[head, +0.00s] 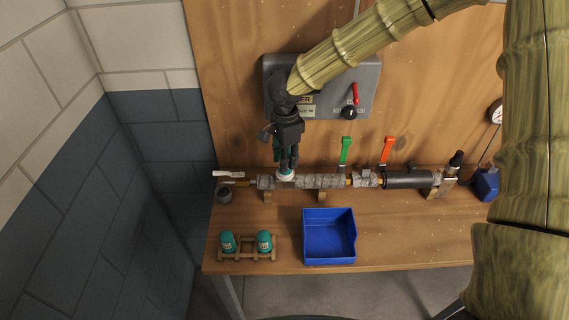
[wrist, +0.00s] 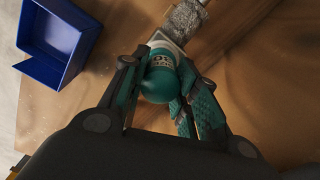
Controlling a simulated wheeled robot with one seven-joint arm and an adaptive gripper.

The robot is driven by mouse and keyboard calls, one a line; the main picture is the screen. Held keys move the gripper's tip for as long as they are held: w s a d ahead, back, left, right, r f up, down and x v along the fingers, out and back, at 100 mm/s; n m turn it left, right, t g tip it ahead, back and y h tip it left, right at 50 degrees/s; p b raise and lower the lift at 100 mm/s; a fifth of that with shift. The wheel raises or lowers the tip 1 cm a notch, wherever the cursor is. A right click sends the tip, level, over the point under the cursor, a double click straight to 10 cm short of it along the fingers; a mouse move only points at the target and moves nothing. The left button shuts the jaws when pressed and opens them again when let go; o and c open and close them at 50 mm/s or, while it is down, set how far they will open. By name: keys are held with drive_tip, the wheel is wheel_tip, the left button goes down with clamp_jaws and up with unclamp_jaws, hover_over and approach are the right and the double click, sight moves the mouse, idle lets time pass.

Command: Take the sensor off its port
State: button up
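The sensor (wrist: 160,78) is a teal rounded capsule with dark lettering and a pale base. In the wrist view it sits between my fingers, its pale base against the grey-wrapped pipe. In the head view my gripper (head: 287,168) reaches down over the pipe, and only the sensor's white base (head: 286,175) shows clearly below it. My gripper's teal-padded fingers (wrist: 162,72) lie close against both sides of the sensor and look shut on it. The port under the base is hidden.
A blue bin (head: 328,261) stands open and empty on the table (head: 400,240). Left of it, a wooden rack (head: 246,255) holds two teal capsules. Green (head: 345,149) and orange (head: 387,149) valve handles rise right of my gripper. A grey panel (head: 368,78) is behind.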

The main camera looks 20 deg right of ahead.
clamp_jaws()
drive_tip(key=shift+r, duration=0.2)
idle(0.3)
drive_tip(key=shift+r+p, duration=3.2)
drive_tip(key=shift+p, duration=0.65)
